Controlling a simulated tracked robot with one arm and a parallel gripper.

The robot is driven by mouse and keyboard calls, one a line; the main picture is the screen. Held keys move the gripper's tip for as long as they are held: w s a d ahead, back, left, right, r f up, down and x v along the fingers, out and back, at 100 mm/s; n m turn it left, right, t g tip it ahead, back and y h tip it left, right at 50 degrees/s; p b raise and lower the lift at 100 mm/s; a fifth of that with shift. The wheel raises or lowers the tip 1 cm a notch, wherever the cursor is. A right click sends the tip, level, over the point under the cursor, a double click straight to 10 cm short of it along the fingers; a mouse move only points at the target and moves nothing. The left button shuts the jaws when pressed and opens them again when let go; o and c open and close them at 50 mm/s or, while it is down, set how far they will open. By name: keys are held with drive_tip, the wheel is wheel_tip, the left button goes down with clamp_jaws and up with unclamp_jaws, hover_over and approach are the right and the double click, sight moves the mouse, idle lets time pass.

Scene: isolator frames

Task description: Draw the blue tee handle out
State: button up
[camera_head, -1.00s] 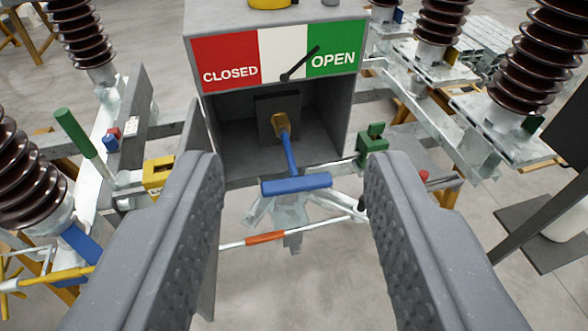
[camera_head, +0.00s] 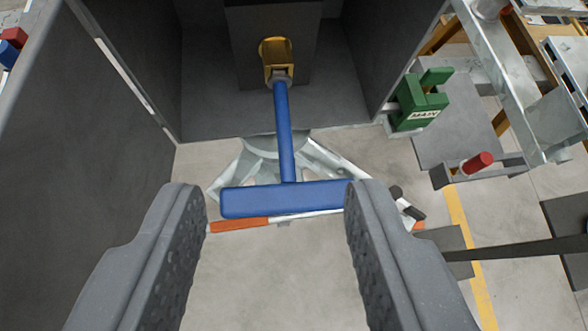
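The blue tee handle (camera_head: 285,198) stands out from a grey box toward me, its crossbar lying level and its stem (camera_head: 284,130) running back to a brass fitting (camera_head: 276,58) on a dark block. My gripper (camera_head: 275,200) is open, with one finger on each side of the crossbar. The left finger is a little clear of the bar's left end. The right finger overlaps the bar's right end in the picture; I cannot tell whether they touch.
The grey box (camera_head: 120,150) has side walls left and right of the handle. A green block marked MAIN (camera_head: 420,103) sits right of the opening. A red knob (camera_head: 476,163) lies farther right. A white and orange rod (camera_head: 240,225) shows below the crossbar.

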sight(287, 151)
drive_tip(key=w+f+p, duration=0.1)
drive_tip(key=w+f, duration=0.1)
drive_tip(key=f, duration=0.2)
drive_tip(key=w+f+g+p, duration=0.1)
drive_tip(key=w+f+p, duration=0.1)
drive_tip(key=f, duration=0.2)
drive_tip(key=w+f+g+p, duration=0.1)
drive_tip(key=w+f, duration=0.1)
drive_tip(key=f, duration=0.2)
drive_tip(key=shift+d+n+y, duration=0.3)
drive_tip(key=shift+d, duration=0.1)
drive_tip(key=p+x, duration=0.1)
drive_tip(key=x, duration=0.7)
drive_tip(key=shift+f, duration=0.15)
clamp_jaws()
drive_tip(key=shift+s+f, duration=0.15)
idle(0.8)
